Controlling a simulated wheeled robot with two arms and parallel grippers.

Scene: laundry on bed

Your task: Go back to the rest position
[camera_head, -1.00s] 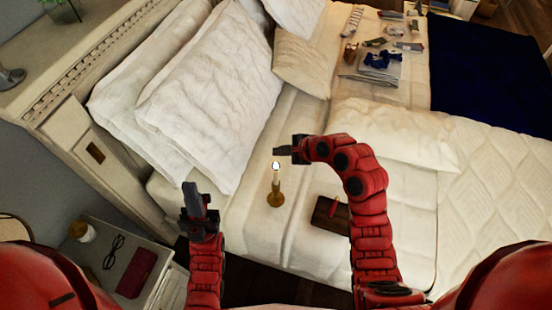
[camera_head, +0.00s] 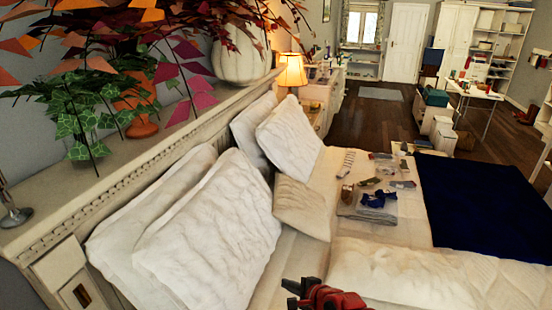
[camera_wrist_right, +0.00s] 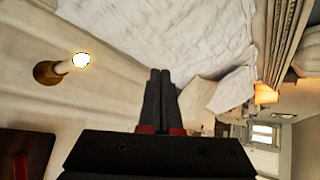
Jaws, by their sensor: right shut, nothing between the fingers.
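My right gripper (camera_head: 293,294) shows at the bottom middle of the head view, over the bed. Its red arm runs down out of the picture. In the right wrist view its two dark fingers (camera_wrist_right: 160,76) lie together with nothing between them, so it is shut and empty. My left gripper is outside the head view. In the right wrist view a lit candle on a brass holder (camera_wrist_right: 48,72) stands to the left of the fingers, apart from them.
White pillows (camera_head: 215,225) lean on the headboard (camera_head: 115,190). Folded clothes (camera_head: 375,208) and small items lie on the bed, with a dark blue blanket (camera_head: 480,200) at right. A dark box (camera_wrist_right: 28,148) with something red shows in the wrist view.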

